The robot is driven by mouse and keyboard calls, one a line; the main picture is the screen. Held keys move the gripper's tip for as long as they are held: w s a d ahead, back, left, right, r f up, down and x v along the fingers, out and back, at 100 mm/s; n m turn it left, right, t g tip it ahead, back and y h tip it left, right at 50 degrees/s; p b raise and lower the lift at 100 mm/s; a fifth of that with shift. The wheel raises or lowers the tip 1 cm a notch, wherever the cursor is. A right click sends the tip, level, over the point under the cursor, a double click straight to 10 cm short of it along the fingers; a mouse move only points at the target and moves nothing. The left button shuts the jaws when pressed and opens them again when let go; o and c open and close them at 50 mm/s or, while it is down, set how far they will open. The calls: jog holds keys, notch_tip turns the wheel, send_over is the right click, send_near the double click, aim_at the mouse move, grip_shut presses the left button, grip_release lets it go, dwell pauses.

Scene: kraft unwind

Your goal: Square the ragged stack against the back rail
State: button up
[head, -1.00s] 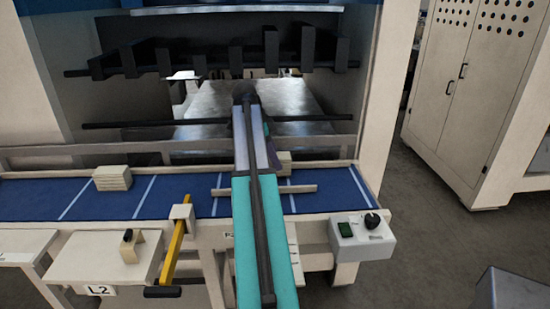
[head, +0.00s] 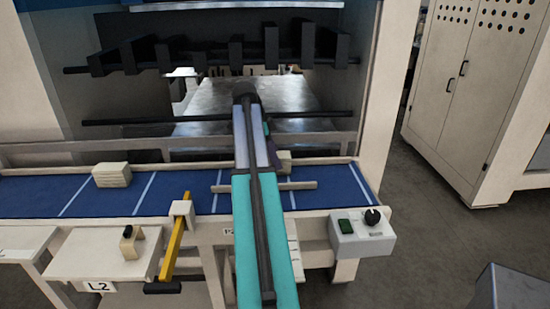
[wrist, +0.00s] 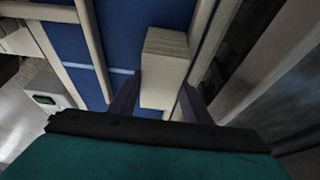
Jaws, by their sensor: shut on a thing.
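A pale stack (wrist: 165,68) of flat sheets stands on the blue belt (wrist: 122,40), between the two dark fingers of my gripper (wrist: 161,84) in the wrist view. My gripper is shut on it. Its right finger is on the side of the back rail (wrist: 204,28), and a thin blue strip shows between stack and rail. In the head view only a small part of this stack (head: 286,160) shows beside my arm, near the back rail (head: 70,153). My fingers are mostly hidden there.
Another pale stack (head: 112,175) with uneven edges stands on the belt at left. A low front bar (head: 305,185), a yellow lever (head: 172,243) and a control box (head: 362,236) line the front. Dark bars (head: 300,57) hang above the belt's back. The belt between the stacks is clear.

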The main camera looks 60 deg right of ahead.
jog(key=shift+s+a+f, duration=0.1)
jog(key=shift+s+a, duration=0.4)
jog(key=shift+a, duration=0.15)
dwell(1.1)
jog(key=o, duration=1.2)
jog(key=shift+w, duration=0.1)
jog(key=v, duration=0.9)
jog(key=shift+b, duration=0.4)
jog(key=shift+p+v, duration=2.35)
jog(key=shift+p, duration=0.05)
jog(key=shift+d, duration=0.1)
